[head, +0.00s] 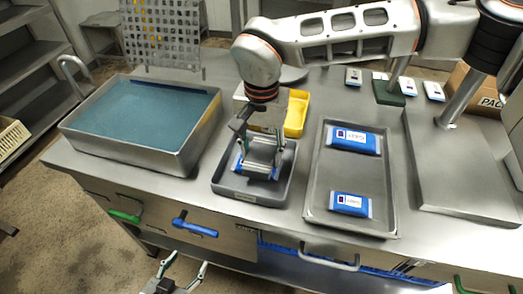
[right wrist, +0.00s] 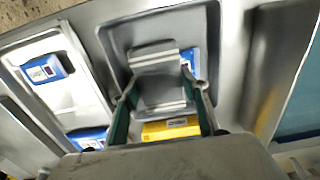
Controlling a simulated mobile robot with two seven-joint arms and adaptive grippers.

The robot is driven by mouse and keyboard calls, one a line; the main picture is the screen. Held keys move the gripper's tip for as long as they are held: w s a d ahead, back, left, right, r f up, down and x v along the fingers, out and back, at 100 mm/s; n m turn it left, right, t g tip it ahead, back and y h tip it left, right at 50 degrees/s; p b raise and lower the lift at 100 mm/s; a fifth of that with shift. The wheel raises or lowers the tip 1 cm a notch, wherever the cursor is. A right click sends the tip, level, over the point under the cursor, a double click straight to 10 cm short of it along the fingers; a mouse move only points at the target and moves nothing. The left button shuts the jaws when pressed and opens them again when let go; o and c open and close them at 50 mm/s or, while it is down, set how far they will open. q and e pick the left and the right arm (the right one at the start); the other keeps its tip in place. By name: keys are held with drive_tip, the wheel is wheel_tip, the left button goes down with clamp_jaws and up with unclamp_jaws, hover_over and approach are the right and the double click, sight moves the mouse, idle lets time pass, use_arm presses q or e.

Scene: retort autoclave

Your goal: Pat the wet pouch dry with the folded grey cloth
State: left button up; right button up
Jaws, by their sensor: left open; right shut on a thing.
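The folded grey cloth (head: 265,150) is held between the fingers of my right gripper (head: 258,158), which is shut on it. The cloth also shows between the fingers in the right wrist view (right wrist: 158,80). A blue-and-white pouch (head: 240,163) lies in the small grey tray (head: 230,187) under the cloth, mostly hidden by it. Its blue end shows beside the cloth in the right wrist view (right wrist: 187,60). I cannot tell whether cloth and pouch touch. My left gripper (head: 179,268) is open and empty, low in front of the bench.
A water-filled basin (head: 180,160) stands left of the small tray. A larger metal tray (head: 318,200) with two blue pouches (head: 357,141) (head: 350,204) is to the right. A yellow bin (head: 297,115) is behind. A perforated rack (head: 160,35) stands at the back.

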drive_tip(key=shift+f, duration=0.35)
drive_tip(key=shift+f, duration=0.25)
idle(1.5)
drive_tip(key=shift+r+p, duration=2.35)
drive_tip(key=shift+r, duration=1.3)
drive_tip(key=shift+f, duration=0.1)
